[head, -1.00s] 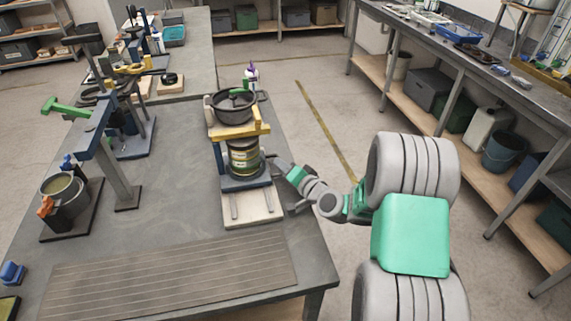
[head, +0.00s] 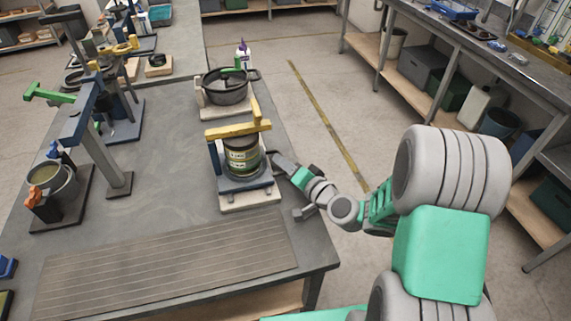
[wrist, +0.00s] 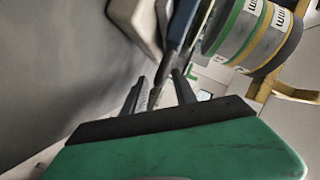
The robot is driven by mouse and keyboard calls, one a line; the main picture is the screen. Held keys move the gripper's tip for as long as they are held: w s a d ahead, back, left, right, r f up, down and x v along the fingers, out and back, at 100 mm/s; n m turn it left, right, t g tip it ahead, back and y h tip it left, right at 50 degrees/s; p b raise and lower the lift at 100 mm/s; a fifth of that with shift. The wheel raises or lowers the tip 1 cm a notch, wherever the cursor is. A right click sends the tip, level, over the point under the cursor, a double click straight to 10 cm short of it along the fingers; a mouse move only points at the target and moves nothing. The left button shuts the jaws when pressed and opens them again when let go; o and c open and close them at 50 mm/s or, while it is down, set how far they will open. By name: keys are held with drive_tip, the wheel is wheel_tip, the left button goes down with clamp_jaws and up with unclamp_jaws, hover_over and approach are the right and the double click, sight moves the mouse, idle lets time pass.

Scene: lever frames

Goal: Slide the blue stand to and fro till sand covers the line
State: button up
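The blue stand (head: 246,184) sits low on a pale railed board (head: 250,201) near the table's right edge. It carries a round tin with banded labels (head: 242,155), under a yellow bar (head: 238,131). The banded tin (wrist: 250,30) also shows at upper right in the wrist view. My gripper (head: 275,158) is at the stand's right side. In the wrist view its two fingers (wrist: 160,88) stand apart, with a narrow dark piece between or behind them; I cannot tell whether they grip it. I cannot make out sand or a line.
A black pan (head: 227,88) with a green piece stands behind the stand. A ribbed mat (head: 165,265) lies at the front. To the left are a blue post with a green handle (head: 50,95) and a pot (head: 52,182). The table between is clear.

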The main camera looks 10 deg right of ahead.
drive_tip(key=b+v, duration=0.1)
drive_tip(key=v, duration=0.6)
drive_tip(key=shift+w+f, duration=0.1)
drive_tip(key=shift+s+d, duration=0.2)
drive_tip(key=shift+s, duration=0.25)
